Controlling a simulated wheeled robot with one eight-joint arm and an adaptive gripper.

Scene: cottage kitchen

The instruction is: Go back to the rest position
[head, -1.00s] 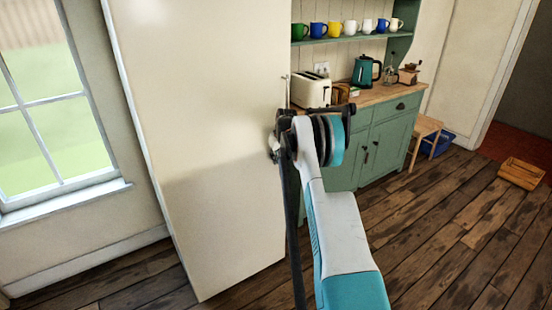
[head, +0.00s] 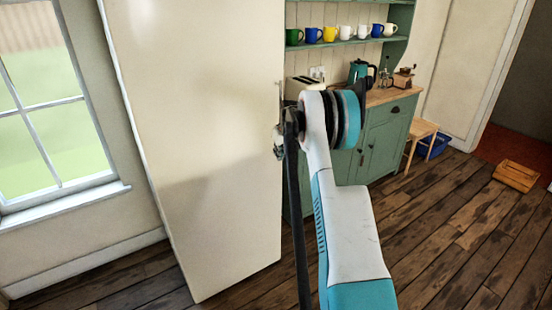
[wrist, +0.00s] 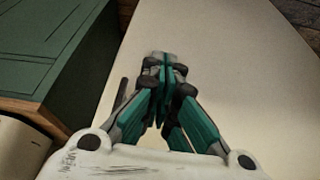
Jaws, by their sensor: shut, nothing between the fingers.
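My gripper shows in the wrist view (wrist: 163,62) with its teal and grey fingers drawn together and nothing between them. In the head view my gripper (head: 279,142) is a small, mostly hidden shape at the right edge of a tall cream cabinet or fridge (head: 190,150). My arm's joint and links hide much of it. In the wrist view a broad cream surface (wrist: 235,75) lies beyond the fingers; I cannot tell whether they touch it.
A green dresser (head: 385,135) stands right of the tall cream unit. It carries a part-hidden toaster (head: 297,87), a teal kettle (head: 360,70) and several mugs on a shelf. A wooden stool (head: 421,132), a blue bin (head: 437,145) and a wooden crate (head: 516,175) stand further right.

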